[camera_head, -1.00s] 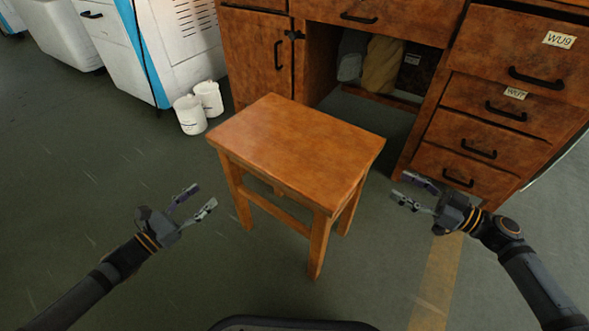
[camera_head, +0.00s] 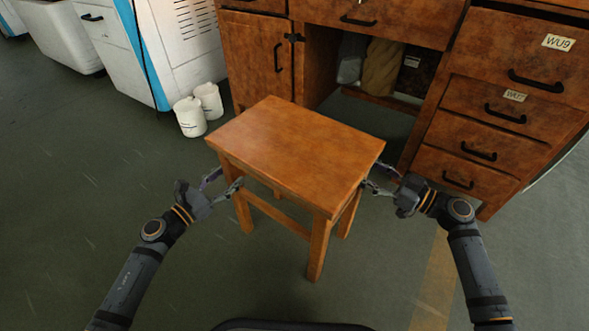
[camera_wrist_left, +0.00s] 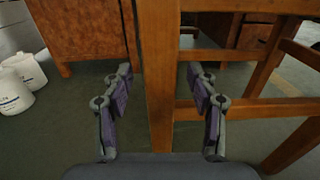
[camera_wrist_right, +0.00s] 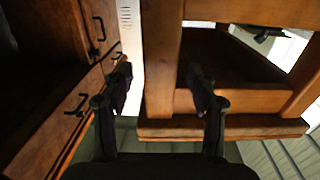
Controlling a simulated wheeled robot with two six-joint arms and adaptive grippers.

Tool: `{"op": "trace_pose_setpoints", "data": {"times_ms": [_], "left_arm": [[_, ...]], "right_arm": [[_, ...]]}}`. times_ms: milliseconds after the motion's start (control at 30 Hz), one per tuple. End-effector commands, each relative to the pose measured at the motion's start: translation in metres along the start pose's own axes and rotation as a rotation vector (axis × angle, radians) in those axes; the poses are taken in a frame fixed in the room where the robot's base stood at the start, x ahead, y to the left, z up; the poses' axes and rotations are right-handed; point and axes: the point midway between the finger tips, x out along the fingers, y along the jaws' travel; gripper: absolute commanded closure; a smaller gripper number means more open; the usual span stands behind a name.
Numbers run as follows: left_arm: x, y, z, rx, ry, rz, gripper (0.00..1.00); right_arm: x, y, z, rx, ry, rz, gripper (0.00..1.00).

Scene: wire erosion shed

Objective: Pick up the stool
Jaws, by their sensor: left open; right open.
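The brown wooden stool (camera_head: 295,152) stands upright on the floor in the middle of the head view. My left gripper (camera_head: 228,178) is open at the stool's left side, just below the seat edge. In the left wrist view a stool leg (camera_wrist_left: 159,75) stands between its spread fingers, with a gap on both sides. My right gripper (camera_head: 376,177) is open at the stool's right side, its fingertips partly hidden near the seat edge. In the right wrist view a stool leg (camera_wrist_right: 161,58) shows between its open fingers. I cannot tell whether the right fingers touch it.
A wooden desk (camera_head: 262,58) with drawers stands close behind the stool, with bags (camera_head: 382,66) in its kneehole. Two white containers (camera_head: 190,116) stand on the floor at the back left, by a white cabinet (camera_head: 180,45). The floor in front and to the left is clear.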

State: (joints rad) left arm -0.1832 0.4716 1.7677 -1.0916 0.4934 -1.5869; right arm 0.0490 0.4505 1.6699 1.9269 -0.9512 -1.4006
Motion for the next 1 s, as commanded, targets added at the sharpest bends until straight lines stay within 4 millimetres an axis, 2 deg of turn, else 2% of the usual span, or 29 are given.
{"op": "trace_pose_setpoints", "data": {"times_ms": [367, 767, 800, 1000], "left_arm": [[0.0049, -0.0003, -0.0002, 0.001, 0.002, 0.000, 0.43], [0.0047, -0.0003, -0.0002, 0.001, 0.001, -0.001, 0.97], [0.0046, -0.0003, -0.0001, 0.001, 0.001, -0.001, 1.00], [0.0046, -0.0002, -0.0002, 0.002, 0.001, 0.000, 1.00]], "right_arm": [[0.0048, 0.0000, 0.0000, -0.001, -0.001, 0.000, 0.43], [0.0045, 0.0000, 0.0000, -0.001, -0.001, 0.000, 0.97], [0.0045, 0.0000, 0.0000, -0.001, -0.001, 0.000, 1.00], [0.0045, 0.0001, 0.0001, -0.001, -0.001, 0.000, 1.00]]}}
